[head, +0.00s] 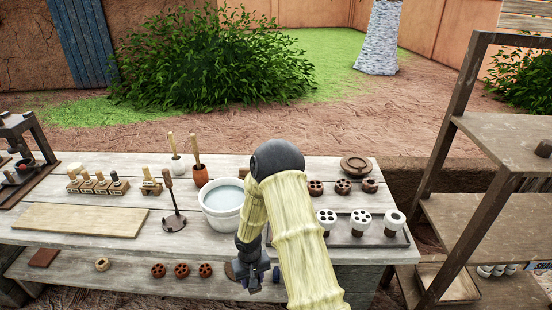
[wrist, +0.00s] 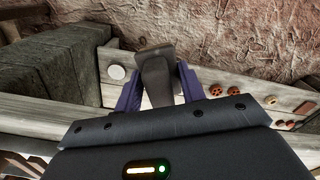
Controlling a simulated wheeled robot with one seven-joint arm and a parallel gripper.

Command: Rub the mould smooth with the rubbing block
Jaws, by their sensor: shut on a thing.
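My gripper (head: 252,280) hangs at the front of the lower shelf in the head view, partly behind my own arm. In the wrist view my gripper (wrist: 158,85) has its purple fingers on either side of a dark grey-brown block (wrist: 157,72), shut on it. This looks like the rubbing block. Its far end shows a lighter brown edge. I cannot tell for certain which thing is the mould. White-topped pieces with holes (head: 326,217) stand on a dark tray (head: 342,239) at the bench's right; one of the three has a single large hole.
A white basin of water (head: 222,203) stands mid-bench near my arm. Brown discs with holes (head: 181,270) lie on the lower shelf; some show in the wrist view (wrist: 216,90). A pale round disc (wrist: 117,72) lies left of the held block. A wooden rack (head: 455,150) stands right.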

